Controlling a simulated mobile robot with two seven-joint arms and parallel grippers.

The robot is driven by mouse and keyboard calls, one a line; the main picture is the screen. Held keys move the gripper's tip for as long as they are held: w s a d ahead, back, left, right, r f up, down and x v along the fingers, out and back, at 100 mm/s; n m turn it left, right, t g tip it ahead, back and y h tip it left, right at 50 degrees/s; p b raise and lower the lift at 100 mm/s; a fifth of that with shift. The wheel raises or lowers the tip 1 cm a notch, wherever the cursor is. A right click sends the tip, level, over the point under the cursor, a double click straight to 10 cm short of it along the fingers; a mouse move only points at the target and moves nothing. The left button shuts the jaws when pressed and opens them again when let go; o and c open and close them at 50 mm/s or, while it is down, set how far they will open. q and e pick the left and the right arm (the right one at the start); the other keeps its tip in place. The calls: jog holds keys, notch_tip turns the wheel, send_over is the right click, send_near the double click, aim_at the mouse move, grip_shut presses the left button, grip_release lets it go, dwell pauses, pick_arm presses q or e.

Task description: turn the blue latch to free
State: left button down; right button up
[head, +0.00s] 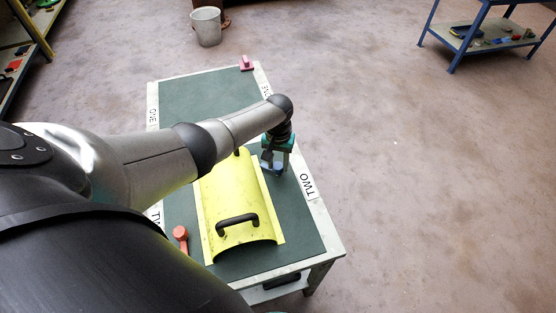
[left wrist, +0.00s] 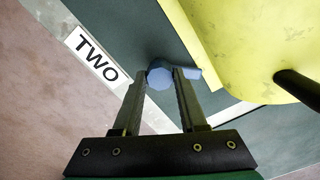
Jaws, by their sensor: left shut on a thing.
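The blue latch (left wrist: 159,78) shows in the left wrist view as a round faceted knob with a short arm pointing right, toward the yellow cover. My left gripper (head: 273,168) reaches down at the right edge of the table, beside the yellow cover. In the left wrist view its two fingers (left wrist: 161,82) are shut on the latch, one on each side of the knob. In the head view the gripper largely hides the latch. My right gripper is not in view.
The curved yellow cover (head: 226,193) with black handles lies on the table's green top (head: 190,95). A red latch (head: 181,235) sits at its left and a pink one (head: 246,64) at the far corner. A "TWO" label (head: 307,184) is near the gripper. A bucket (head: 207,27) stands behind.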

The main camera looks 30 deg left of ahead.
aim_at(278, 165)
pick_arm(q)
jog(key=m, duration=0.4)
jog(key=shift+m, duration=0.3)
jog(key=m, duration=0.4)
jog(key=shift+m, duration=0.3)
jog(key=shift+c, duration=2.3)
grip_release()
notch_tip(278, 165, up, 15)
jog(key=p, duration=0.6)
jog(key=shift+r, duration=0.15)
